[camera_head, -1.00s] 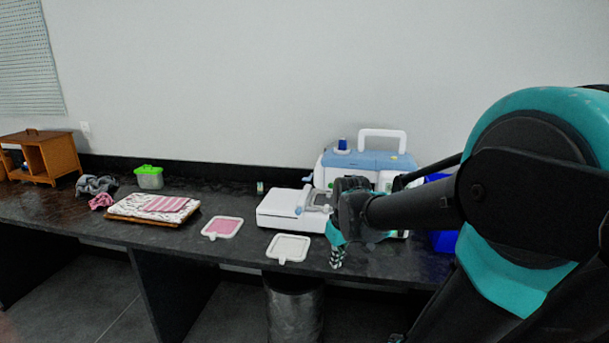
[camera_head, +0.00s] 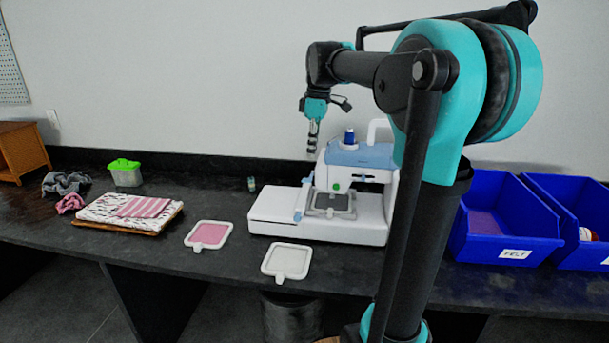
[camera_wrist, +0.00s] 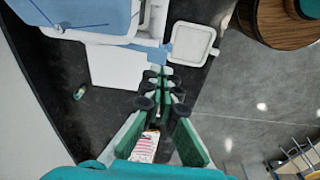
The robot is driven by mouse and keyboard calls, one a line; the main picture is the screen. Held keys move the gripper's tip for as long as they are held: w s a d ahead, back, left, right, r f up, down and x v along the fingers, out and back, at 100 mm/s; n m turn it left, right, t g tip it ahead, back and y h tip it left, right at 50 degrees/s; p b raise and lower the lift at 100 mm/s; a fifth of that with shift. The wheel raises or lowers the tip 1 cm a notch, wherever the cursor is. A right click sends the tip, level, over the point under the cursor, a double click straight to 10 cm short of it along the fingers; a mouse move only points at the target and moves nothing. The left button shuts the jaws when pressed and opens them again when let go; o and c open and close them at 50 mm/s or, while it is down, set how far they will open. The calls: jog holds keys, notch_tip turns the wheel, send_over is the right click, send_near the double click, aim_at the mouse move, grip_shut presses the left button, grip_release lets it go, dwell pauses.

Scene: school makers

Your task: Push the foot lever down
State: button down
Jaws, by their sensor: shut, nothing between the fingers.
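The white and light-blue sewing machine (camera_head: 365,160) stands on the dark bench, also at the upper left of the wrist view (camera_wrist: 95,15). A light-blue lever-like part (camera_head: 302,200) sits at the left of its needle area. It looks like the foot lever, but I cannot be certain. A light-blue piece also shows just beyond my fingers in the wrist view (camera_wrist: 155,52). My gripper (camera_head: 312,150) points down, shut and empty, in the air above the machine's left end. In the wrist view its fingers (camera_wrist: 160,85) are close together. No contact with the machine shows.
A white hoop (camera_head: 287,261) and a pink-filled hoop (camera_head: 209,235) lie in front on the bench (camera_head: 170,255). Blue bins (camera_head: 505,220) stand right.

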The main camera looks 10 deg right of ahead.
aim_at(308, 179)
jog(key=shift+w+r, duration=0.2)
jog(key=shift+w, duration=0.05)
jog(key=shift+a+f, duration=0.2)
jog(key=shift+f, duration=1.55)
jog(key=shift+a+f, duration=0.15)
jog(key=shift+f, duration=1.6)
jog(key=shift+w, duration=0.1)
jog(key=shift+f, duration=0.1)
